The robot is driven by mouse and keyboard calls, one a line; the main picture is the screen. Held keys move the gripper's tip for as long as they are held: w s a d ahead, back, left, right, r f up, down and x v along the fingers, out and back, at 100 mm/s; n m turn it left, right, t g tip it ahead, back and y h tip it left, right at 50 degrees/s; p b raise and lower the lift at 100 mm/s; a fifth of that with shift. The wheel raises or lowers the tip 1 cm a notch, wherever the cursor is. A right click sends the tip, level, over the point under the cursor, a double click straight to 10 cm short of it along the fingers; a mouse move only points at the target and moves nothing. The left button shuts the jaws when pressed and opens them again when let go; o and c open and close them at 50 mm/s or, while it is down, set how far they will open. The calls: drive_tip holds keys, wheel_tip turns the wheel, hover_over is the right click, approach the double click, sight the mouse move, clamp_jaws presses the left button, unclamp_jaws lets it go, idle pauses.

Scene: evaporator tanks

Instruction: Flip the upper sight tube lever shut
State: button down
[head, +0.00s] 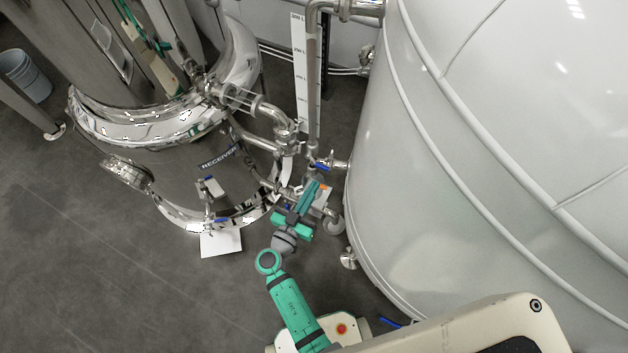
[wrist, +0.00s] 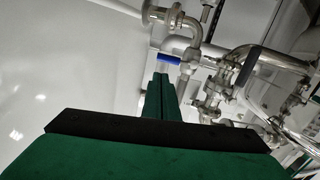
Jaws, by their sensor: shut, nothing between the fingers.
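The sight tube (head: 313,85) stands upright beside a white scale board, left of the big white tank. A blue lever (head: 323,166) sits on a valve near the tube's lower end; I cannot tell whether it is the upper lever. In the wrist view a blue lever (wrist: 170,59) lies beside a steel pipe elbow, just beyond my fingertips. My gripper (head: 325,185) is close below the blue lever in the head view. In the wrist view my gripper (wrist: 161,78) has its green fingers together and empty. It appears apart from the lever.
The white tank (head: 480,150) fills the right side. The steel receiver (head: 185,175) stands on the left. Pipes and valves (head: 285,130) crowd the gap between them. Another blue handle (head: 222,220) is low on the receiver. Open grey floor (head: 90,270) lies at lower left.

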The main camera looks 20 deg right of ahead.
drive_tip(key=v, duration=0.3)
drive_tip(key=shift+a, duration=0.1)
drive_tip(key=shift+w, duration=0.1)
idle(0.4)
